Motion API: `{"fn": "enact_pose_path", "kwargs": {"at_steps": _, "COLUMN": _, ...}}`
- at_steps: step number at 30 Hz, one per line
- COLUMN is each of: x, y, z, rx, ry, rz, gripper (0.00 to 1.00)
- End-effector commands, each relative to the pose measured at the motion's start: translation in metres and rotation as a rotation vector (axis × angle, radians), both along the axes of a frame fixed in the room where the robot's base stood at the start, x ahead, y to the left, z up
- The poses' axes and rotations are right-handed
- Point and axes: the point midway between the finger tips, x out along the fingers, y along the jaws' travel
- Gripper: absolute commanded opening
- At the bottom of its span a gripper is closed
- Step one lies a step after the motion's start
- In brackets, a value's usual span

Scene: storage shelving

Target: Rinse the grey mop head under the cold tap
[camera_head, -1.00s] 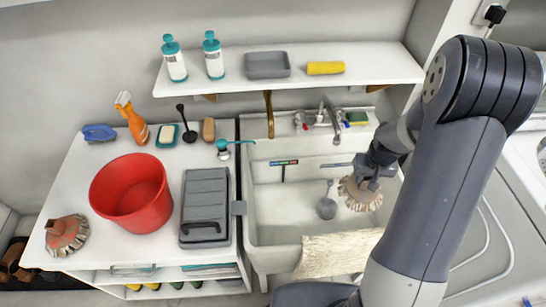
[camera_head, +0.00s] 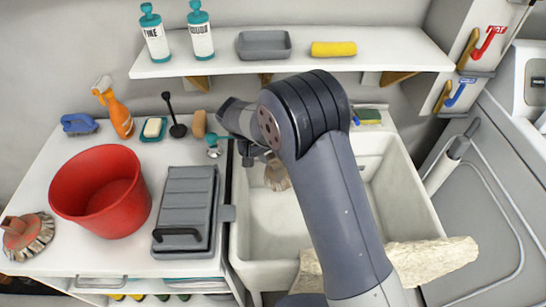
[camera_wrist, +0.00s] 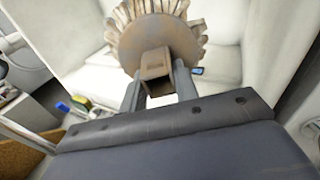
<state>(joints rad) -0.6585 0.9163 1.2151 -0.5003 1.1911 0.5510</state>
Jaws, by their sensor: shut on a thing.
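My gripper (camera_wrist: 158,85) is shut on the socket of a round mop head (camera_wrist: 160,35) with a brownish disc and beige-grey strands. In the head view the mop head (camera_head: 276,177) shows beside my arm, over the left part of the white sink (camera_head: 400,190). I cannot tell whether it touches the basin. No running water shows.
The left counter holds a red bucket (camera_head: 100,192), a grey lidded case (camera_head: 186,212), a spray bottle (camera_head: 113,108) and another mop head (camera_head: 27,237) with a reddish cap. A shelf (camera_head: 300,62) overhangs the sink. A pale cloth (camera_head: 440,258) lies over the sink's front rim.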

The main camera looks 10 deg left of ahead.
Motion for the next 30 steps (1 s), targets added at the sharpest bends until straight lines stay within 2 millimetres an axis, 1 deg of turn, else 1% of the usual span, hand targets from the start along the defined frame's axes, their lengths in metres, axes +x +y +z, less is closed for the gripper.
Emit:
{"fn": "enact_pose_path", "kwargs": {"at_steps": 1, "x": -0.001, "y": 0.004, "z": 0.0, "rx": -0.005, "ry": -0.001, "rz": 0.003, "gripper": 0.0}}
{"fn": "enact_pose_path", "kwargs": {"at_steps": 3, "x": -0.001, "y": 0.005, "z": 0.001, "rx": -0.008, "ry": -0.001, "rz": 0.003, "gripper": 0.0}}
{"fn": "enact_pose_path", "kwargs": {"at_steps": 8, "x": 0.0, "y": -0.004, "z": -0.001, "rx": -0.01, "ry": 0.0, "rz": 0.0, "gripper": 0.0}}
{"fn": "enact_pose_path", "kwargs": {"at_steps": 30, "x": 0.005, "y": -0.076, "z": -0.016, "rx": -0.008, "ry": 0.001, "rz": 0.0, "gripper": 0.0}}
